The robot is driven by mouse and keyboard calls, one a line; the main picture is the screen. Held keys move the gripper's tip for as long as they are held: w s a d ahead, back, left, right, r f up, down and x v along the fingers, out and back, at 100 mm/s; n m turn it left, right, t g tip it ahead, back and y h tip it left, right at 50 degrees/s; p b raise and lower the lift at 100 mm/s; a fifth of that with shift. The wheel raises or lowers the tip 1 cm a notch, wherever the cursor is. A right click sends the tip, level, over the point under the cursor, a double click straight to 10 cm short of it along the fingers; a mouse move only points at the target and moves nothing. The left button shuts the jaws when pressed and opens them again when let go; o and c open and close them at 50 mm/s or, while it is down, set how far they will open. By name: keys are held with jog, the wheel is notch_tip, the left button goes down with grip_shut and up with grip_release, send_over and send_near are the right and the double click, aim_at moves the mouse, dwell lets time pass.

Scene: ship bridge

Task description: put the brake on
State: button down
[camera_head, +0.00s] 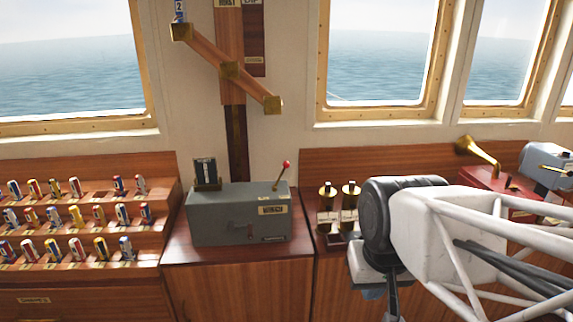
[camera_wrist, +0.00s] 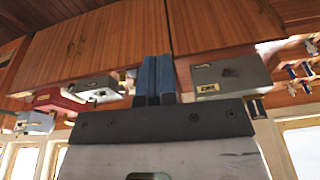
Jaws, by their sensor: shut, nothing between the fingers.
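A grey box (camera_head: 237,218) stands on a wooden cabinet between the windows in the head view. A lever with a red knob (camera_head: 286,163) rises from its right end, tilted to the right. The grey box also shows in the wrist view (camera_wrist: 232,72), right of my gripper. My gripper (camera_wrist: 153,58) has its blue fingers together and empty. It is right of the box and apart from it; my arm hides much of it in the head view.
Racks of coloured cylinders (camera_head: 80,215) stand at the left. Two brass-topped fittings (camera_head: 338,195) stand between the box and my arm. A red box with a brass horn (camera_head: 480,150) is at the right.

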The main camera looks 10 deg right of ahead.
jog(key=w+r+m+g+y, duration=0.1)
jog(key=w+r+m+y, duration=0.15)
jog(key=w, duration=0.65)
jog(key=w+r+m+y, duration=0.1)
jog(key=w+m, duration=0.3)
jog(key=w, duration=0.5)
jog(key=w+r+m+g+y, duration=0.15)
jog(key=w+m, duration=0.25)
jog(key=w, duration=0.4)
jog(key=w+d+f+m+y, duration=0.2)
jog(key=w+d+m, duration=0.1)
jog(key=w, duration=0.6)
jog(key=w+d+f+m+t+y, duration=0.1)
jog(key=w+d+f+m+y, duration=0.1)
jog(key=w, duration=0.7)
jog(key=w+d+f+m+y, duration=0.2)
jog(key=w+d+m+y, duration=0.1)
jog(key=w, duration=0.6)
jog(key=shift+w+d+m+t, duration=0.2)
jog(key=shift+d+m+t, duration=0.15)
jog(key=shift+d+m, duration=0.15)
jog(key=shift+a, duration=0.1)
jog(key=a+r+x, duration=0.1)
jog(key=r+x, duration=0.1)
jog(key=x, duration=1)
jog(key=shift+w+a, duration=0.2)
jog(key=shift+a, duration=0.25)
